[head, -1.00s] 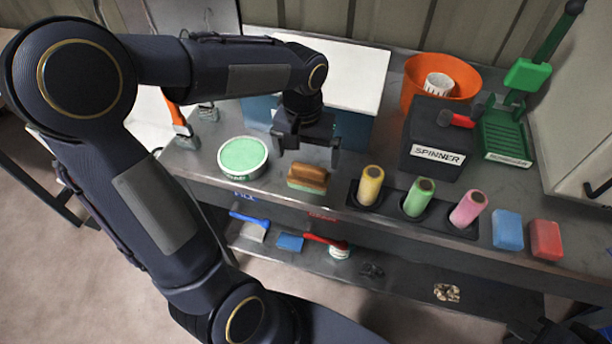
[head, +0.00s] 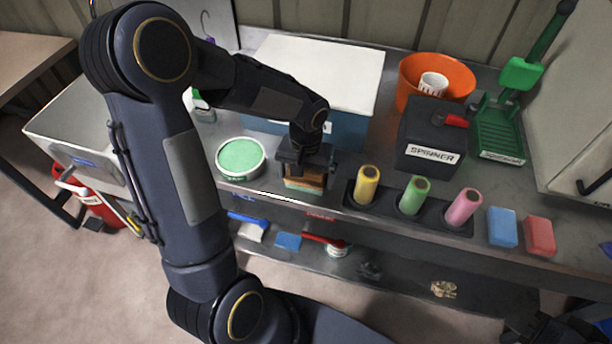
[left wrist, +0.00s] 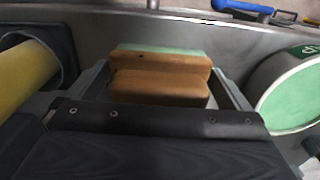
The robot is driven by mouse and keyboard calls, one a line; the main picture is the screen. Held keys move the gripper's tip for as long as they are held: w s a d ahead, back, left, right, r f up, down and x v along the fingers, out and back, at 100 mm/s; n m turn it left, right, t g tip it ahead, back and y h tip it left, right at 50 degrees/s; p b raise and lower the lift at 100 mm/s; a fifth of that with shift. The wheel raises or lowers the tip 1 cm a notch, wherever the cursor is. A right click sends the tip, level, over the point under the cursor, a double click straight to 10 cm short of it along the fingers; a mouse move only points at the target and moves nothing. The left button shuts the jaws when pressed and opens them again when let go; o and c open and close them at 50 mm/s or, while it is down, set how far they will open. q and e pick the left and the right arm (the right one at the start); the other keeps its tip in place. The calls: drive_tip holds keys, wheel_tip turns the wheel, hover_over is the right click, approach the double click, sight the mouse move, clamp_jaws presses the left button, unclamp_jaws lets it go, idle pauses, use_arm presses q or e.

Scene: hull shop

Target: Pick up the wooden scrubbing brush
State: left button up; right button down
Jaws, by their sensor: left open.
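The wooden scrubbing brush (head: 304,183), a brown stepped block with a pale green underside, lies on the metal bench near its front edge. My left gripper (head: 304,172) is directly over it, pointing down and open. In the left wrist view the brush (left wrist: 160,85) sits between the two fingers of the gripper (left wrist: 160,95), one on each side, with no clear grip on it. In the head view the gripper body hides the brush's top. A dark part at the lower right corner seems to be my right gripper (head: 535,325); its jaws are unclear.
A round green-topped tub (head: 240,158) is close on the left. A yellow roller (head: 367,185) stands in a dark holder just right, beside green and pink rollers. The black spinner box (head: 428,135) and orange bowl (head: 436,75) are further back. A shelf lies below.

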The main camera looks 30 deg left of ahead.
use_arm(q)
drive_tip(key=c, duration=0.8)
drive_tip(key=shift+r, duration=0.15)
drive_tip(key=shift+w+r, duration=0.1)
drive_tip(key=shift+r, duration=0.15)
wheel_tip(320, 180, up, 2)
drive_tip(key=shift+r, duration=0.1)
drive_tip(key=s+a+r, duration=0.1)
drive_tip(key=s+r, duration=0.2)
drive_tip(key=s, duration=0.1)
drive_tip(key=s+a+r+b, duration=0.1)
drive_tip(key=s+a+r, duration=0.1)
drive_tip(key=s+r, duration=0.1)
drive_tip(key=s+a+r+b, duration=0.1)
drive_tip(key=s+a+r, duration=0.1)
drive_tip(key=s+r, duration=0.2)
drive_tip(key=shift+s+a, duration=0.25)
drive_tip(key=shift+s, duration=0.8)
